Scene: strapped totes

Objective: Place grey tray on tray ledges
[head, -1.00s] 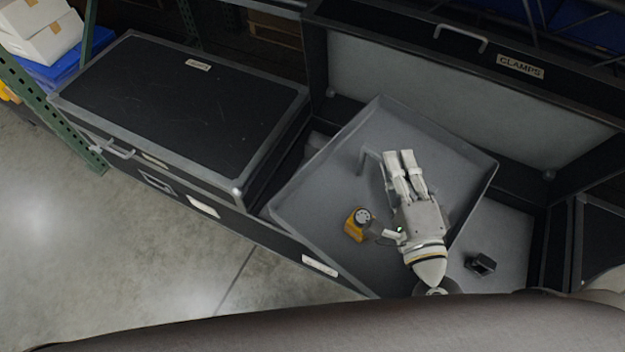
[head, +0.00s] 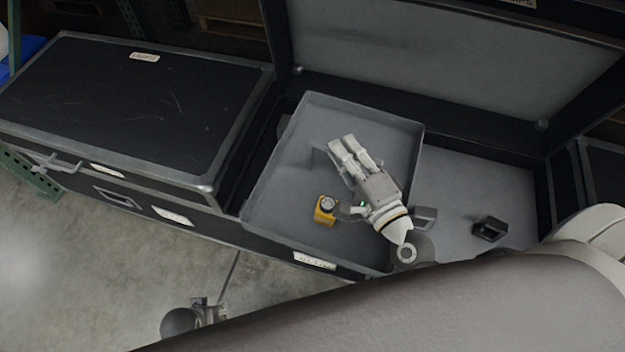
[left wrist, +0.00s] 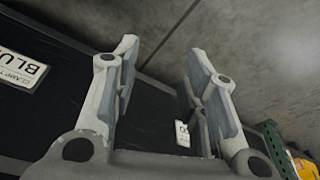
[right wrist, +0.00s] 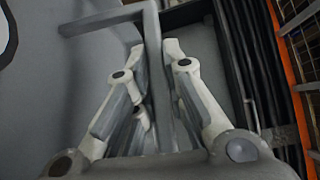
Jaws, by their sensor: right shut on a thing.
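My left gripper (head: 212,305) is low in front of the case, apart from the tray. Its fingers are spread and empty in the left wrist view (left wrist: 160,85).
The open case's raised lid (head: 420,60) stands behind. A dark small object (head: 490,228) lies on the case floor right of the tray, with a greyer one (head: 424,215) nearer it. A closed black case (head: 130,110) stands on the left. Concrete floor (head: 90,270) is clear in front.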

